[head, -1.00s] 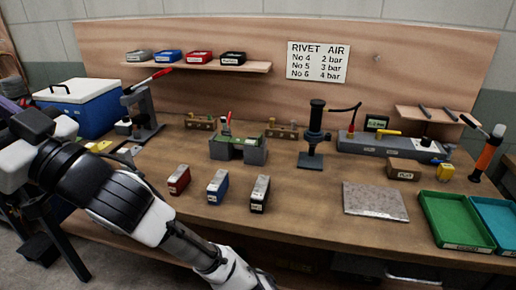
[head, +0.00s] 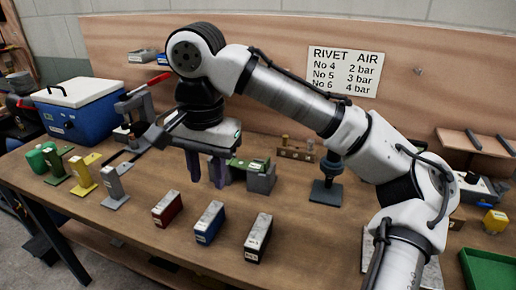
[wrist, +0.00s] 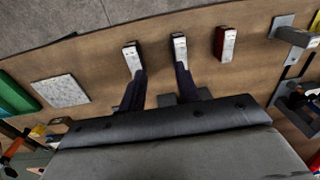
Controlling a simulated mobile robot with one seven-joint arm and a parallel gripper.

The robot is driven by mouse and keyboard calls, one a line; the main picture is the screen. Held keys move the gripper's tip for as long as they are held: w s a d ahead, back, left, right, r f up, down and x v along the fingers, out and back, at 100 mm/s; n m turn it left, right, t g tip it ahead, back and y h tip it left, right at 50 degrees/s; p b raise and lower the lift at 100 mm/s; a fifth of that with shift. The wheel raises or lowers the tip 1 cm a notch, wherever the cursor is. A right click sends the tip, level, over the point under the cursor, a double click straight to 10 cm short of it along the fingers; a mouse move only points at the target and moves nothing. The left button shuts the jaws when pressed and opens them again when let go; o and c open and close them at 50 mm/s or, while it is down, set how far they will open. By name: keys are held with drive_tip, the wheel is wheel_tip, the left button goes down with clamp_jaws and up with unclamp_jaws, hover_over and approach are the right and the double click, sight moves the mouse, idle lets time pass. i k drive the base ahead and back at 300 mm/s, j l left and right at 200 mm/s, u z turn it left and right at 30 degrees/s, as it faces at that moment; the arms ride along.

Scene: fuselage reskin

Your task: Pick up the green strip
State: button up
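The green strip (head: 252,165) lies across grey blocks (head: 262,180) near the middle of the bench in the head view. Its left part is hidden behind my gripper. My gripper (head: 206,180) points down with its two dark fingers apart and nothing visible between them. It appears in front of the strip's left end; the exact distance cannot be told. In the wrist view my open gripper (wrist: 159,70) shows with its fingers apart, and I cannot make out the strip there.
Red (head: 167,210), blue (head: 209,222) and black (head: 258,237) boxes stand near the front. Green (head: 56,166), yellow (head: 82,176) and grey (head: 113,188) stands are at the left. A blue cooler (head: 82,110) is behind them. A dark press (head: 327,180) stands right of the strip.

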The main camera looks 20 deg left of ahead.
sight(263, 169)
drive_tip(key=i, duration=0.85)
